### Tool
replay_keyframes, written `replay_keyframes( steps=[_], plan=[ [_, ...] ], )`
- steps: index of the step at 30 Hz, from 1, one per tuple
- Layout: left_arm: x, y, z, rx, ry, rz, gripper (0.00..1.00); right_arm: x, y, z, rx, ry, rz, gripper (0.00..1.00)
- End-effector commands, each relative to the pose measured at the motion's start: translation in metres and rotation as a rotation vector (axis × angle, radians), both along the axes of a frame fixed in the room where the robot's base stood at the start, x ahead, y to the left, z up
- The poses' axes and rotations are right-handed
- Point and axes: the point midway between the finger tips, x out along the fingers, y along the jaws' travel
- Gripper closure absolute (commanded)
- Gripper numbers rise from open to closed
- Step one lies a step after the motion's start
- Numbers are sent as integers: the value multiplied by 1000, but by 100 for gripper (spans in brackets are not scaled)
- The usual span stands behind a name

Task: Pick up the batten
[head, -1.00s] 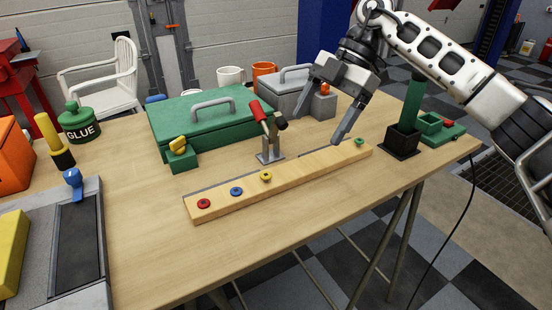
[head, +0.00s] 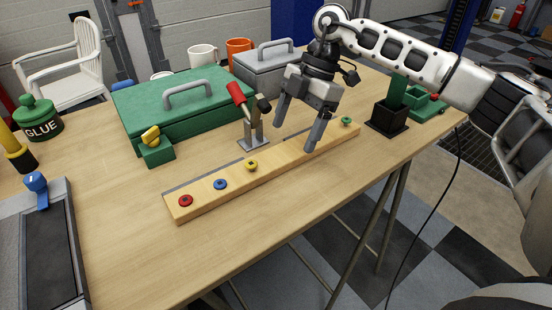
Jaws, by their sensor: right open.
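The batten (head: 209,206) is a long pale wooden strip on the workbench, running from lower left to upper right. Its top carries a red button (head: 186,200), a blue button (head: 220,184), a yellow button (head: 251,165) and a green button (head: 346,121). My right gripper (head: 296,136) is open and empty, pointing down over the batten between the yellow and green buttons. One fingertip shows toward its far side and the other toward its near side. I cannot tell how far the tips are above it. My left gripper is out of view.
A toggle clamp with a red handle (head: 237,94) stands just behind the batten's middle. Behind are a green toolbox (head: 205,118) and a grey box (head: 272,70). A black square holder (head: 387,128) stands beyond the right end. The bench in front of the batten is clear.

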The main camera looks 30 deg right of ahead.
Motion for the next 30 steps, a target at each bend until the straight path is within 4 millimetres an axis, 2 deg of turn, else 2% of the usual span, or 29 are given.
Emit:
replay_keyframes(
  steps=[7,11,17,20,21,24,30],
  plan=[
    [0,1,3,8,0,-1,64,-4,16,-34,0,3,2,20],
    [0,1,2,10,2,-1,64,-4,18,-41,1,2,2,20],
    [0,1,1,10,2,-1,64,-4,18,-41,0,1,1,20],
    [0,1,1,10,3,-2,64,-4,18,-41,0,1,1,45],
    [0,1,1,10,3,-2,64,-4,18,-41,0,1,1,56],
    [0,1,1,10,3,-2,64,-4,18,-41,0,1,1,80],
    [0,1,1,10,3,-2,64,-4,18,-39,2,-1,1,80]
  ],
)
